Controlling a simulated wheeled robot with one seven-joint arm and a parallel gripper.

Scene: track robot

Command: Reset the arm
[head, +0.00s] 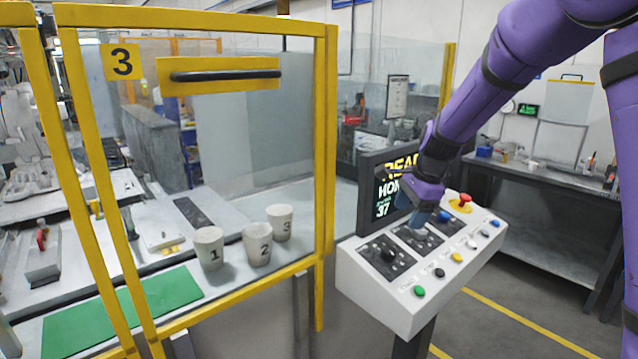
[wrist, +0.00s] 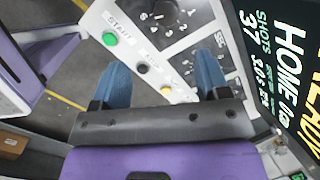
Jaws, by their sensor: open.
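My purple arm reaches in from the upper right in the head view. My gripper (head: 422,213) hangs over the upper part of a white control panel (head: 372,297), just in front of the screen. In the wrist view its two blue fingers (wrist: 163,85) are spread apart with nothing between them. The panel carries a green button (head: 419,291), a black button (head: 440,272), a yellow button (head: 456,257), black dial plates and a red emergency button (head: 465,198) on a yellow base. The screen (head: 385,200) is partly hidden by my gripper; in the wrist view it shows "HOME" and "SHOTS 37".
A yellow-framed clear door (head: 325,150) marked 3 stands left of the panel. Behind it are numbered cups 1 (head: 208,250), 2 (head: 257,246) and 3 (head: 280,222), and a green mat (head: 75,328). A dark workbench (head: 540,185) stands behind at right.

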